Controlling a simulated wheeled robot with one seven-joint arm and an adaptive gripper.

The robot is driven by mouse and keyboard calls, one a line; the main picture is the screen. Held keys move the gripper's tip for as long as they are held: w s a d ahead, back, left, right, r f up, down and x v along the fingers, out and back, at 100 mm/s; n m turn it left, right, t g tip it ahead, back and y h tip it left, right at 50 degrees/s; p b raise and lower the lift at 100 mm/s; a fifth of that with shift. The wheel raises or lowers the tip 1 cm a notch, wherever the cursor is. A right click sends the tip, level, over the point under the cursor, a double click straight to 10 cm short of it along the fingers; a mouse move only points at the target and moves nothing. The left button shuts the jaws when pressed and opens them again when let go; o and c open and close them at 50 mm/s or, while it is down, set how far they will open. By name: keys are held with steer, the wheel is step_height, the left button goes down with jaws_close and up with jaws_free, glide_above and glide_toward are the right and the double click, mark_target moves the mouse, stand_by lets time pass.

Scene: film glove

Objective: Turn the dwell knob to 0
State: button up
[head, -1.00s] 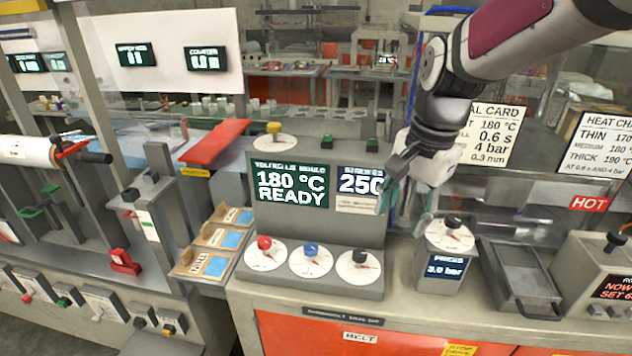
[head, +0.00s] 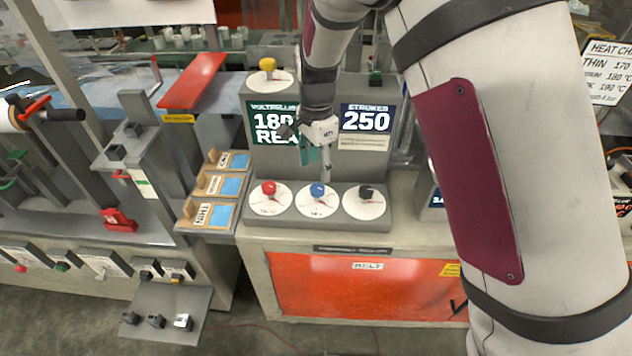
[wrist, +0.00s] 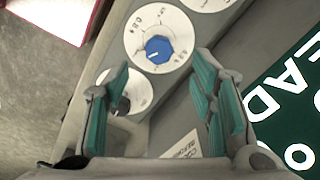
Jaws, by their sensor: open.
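Three knobs on white dials sit in a row on the grey panel: a red knob (head: 268,187), a blue knob (head: 317,190) and a black knob (head: 366,191). I cannot read which is labelled dwell. In the wrist view, the blue knob (wrist: 158,49) is on a dial with decimal marks, just beyond and between the fingertips. The black knob (wrist: 121,105) is partly hidden by the left finger there. My gripper (head: 317,165) is open and empty, above and behind the blue knob, apart from it.
The upright display box (head: 365,116) stands close behind my gripper. A yellow knob (head: 267,65) sits on top of it. Wooden sample holders (head: 212,188) lie to the left of the panel. The orange front (head: 370,287) is below the counter edge.

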mark_target(317, 187)
step_height(317, 187, down, 7)
steer(key=shift+r, duration=0.15)
steer(key=shift+d, duration=0.1)
steer(key=c, duration=1.1)
